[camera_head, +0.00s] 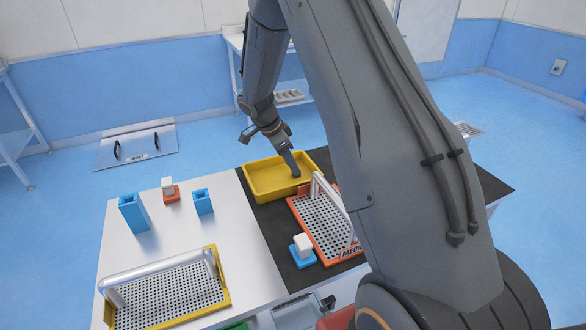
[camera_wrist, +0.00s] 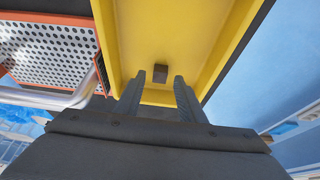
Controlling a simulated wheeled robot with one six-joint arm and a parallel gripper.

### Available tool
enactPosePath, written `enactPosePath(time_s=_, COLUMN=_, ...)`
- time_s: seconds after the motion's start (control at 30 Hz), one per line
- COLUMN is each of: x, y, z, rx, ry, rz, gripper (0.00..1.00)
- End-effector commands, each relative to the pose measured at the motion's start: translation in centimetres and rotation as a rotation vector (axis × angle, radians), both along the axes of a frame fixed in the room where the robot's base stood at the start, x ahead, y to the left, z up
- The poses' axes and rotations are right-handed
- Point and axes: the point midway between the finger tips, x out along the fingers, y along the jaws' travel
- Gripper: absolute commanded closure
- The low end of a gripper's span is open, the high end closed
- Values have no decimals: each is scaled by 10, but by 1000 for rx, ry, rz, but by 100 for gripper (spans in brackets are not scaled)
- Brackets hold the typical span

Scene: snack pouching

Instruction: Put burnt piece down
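A small dark brown piece (camera_wrist: 160,73) is in the yellow tray in the wrist view, seen between my fingertips with a gap on each side. I cannot tell how far below the fingertips it lies. My gripper (camera_wrist: 160,78) is open, and neither finger touches the piece. In the head view my gripper (camera_head: 294,171) reaches down into the right part of the yellow tray (camera_head: 262,197); the piece is hidden there.
An orange-rimmed perforated tray (camera_head: 316,232) with a handle stands close to the yellow tray. A yellow-rimmed perforated tray (camera_head: 165,298) is at the front left. Blue holders (camera_head: 133,214) and small blocks stand on the white tabletop (camera_head: 225,235).

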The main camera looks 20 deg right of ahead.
Motion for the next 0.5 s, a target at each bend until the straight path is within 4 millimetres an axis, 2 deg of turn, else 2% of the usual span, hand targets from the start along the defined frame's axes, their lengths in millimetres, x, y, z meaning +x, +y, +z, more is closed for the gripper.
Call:
enactPosePath(time_s=0.3, x=3, y=25, z=57, rx=0, ry=-5, rz=2, gripper=64)
enactPosePath(time_s=0.5, x=2, y=34, z=82, rx=0, ry=-3, rz=0, gripper=64)
